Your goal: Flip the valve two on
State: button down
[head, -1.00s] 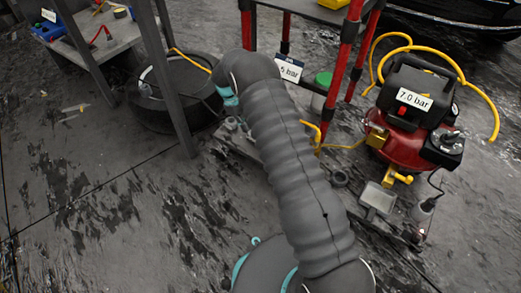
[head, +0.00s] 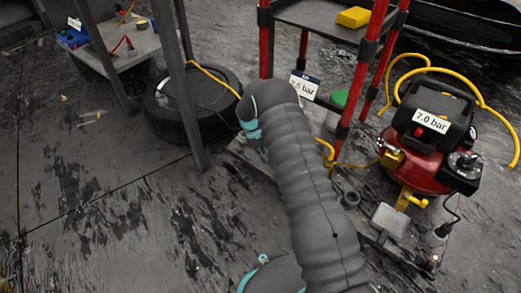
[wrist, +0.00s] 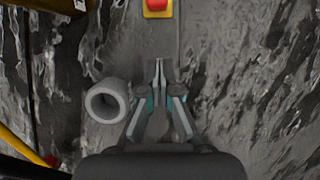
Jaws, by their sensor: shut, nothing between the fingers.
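No valve marked as number two can be made out in either view. In the head view, a yellow fitting (head: 410,198) sticks out low on the red compressor (head: 412,165), and a yellow curved piece (head: 325,152) shows just right of my arm; I cannot tell if either is the valve. In the wrist view my gripper (wrist: 158,62) is shut and empty, pointing up the picture. A yellow box with a red button (wrist: 157,7) lies beyond the fingertips at the top edge, apart from them. In the head view my arm hides the gripper.
A grey ring-shaped cylinder (wrist: 107,101) stands just left of my gripper. A yellow hose (wrist: 22,146) crosses the lower left. A red-posted rack (head: 355,75), a black tire (head: 193,106) and a workbench (head: 138,42) stand around. The floor at left is mostly clear.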

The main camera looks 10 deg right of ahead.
jog(key=shift+x, duration=1.05)
jog(key=shift+s+d+r, duration=0.2)
jog(key=shift+s+d, duration=0.8)
jog(key=shift+s, duration=0.05)
jog(key=shift+s+d, duration=0.3)
jog(key=shift+d, duration=0.05)
jog(key=s+d, duration=0.2)
jog(key=shift+s+d, duration=0.2)
jog(key=shift+s, duration=0.05)
jog(key=shift+d, duration=0.3)
jog(key=shift+s, duration=0.1)
jog(key=shift+a, duration=0.1)
